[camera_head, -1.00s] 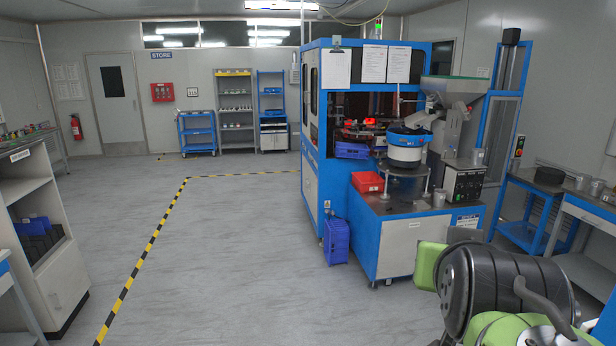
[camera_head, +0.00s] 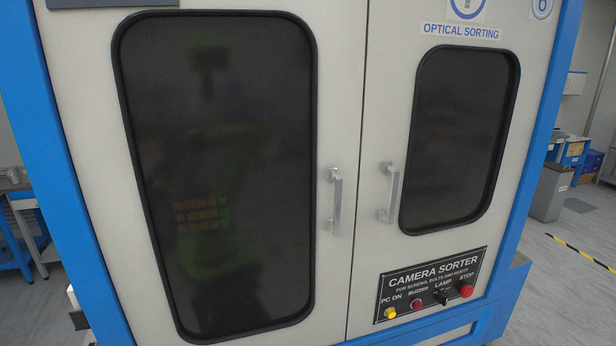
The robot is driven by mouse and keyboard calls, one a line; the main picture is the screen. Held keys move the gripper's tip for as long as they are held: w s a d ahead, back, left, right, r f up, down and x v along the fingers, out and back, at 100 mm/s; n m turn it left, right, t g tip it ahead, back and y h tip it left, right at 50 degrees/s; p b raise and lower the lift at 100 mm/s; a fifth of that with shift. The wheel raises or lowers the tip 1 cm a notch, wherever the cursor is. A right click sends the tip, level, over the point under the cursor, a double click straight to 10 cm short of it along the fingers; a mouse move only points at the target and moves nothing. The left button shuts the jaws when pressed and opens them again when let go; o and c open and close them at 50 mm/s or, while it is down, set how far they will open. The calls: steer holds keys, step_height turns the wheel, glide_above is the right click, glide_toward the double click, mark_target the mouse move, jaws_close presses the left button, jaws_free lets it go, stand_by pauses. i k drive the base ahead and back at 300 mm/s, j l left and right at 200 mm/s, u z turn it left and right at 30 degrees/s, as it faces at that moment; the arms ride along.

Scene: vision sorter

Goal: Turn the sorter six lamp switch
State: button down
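The sorter cabinet (camera_head: 345,60) fills most of the head view, with white doors in a blue frame. A round label with a 6 (camera_head: 542,8) is at its upper right, partly cut off. A black panel reading CAMERA SORTER (camera_head: 432,283) sits low on the right door. The small black lamp switch (camera_head: 442,298) is on it under the word LAMP, between the red buzzer button (camera_head: 417,304) and the larger red stop button (camera_head: 466,291). The switch's exact position is too small to tell. My gripper is not in view.
A yellow PC ON button (camera_head: 390,313) is at the panel's left end. Two door handles (camera_head: 335,200) (camera_head: 390,192) stick out above the panel. Open floor with a striped line (camera_head: 580,252) and a grey bin (camera_head: 551,192) lie to the right. Blue benches stand at left.

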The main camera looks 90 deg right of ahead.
mark_target(441, 298)
steer(key=z, duration=4.35)
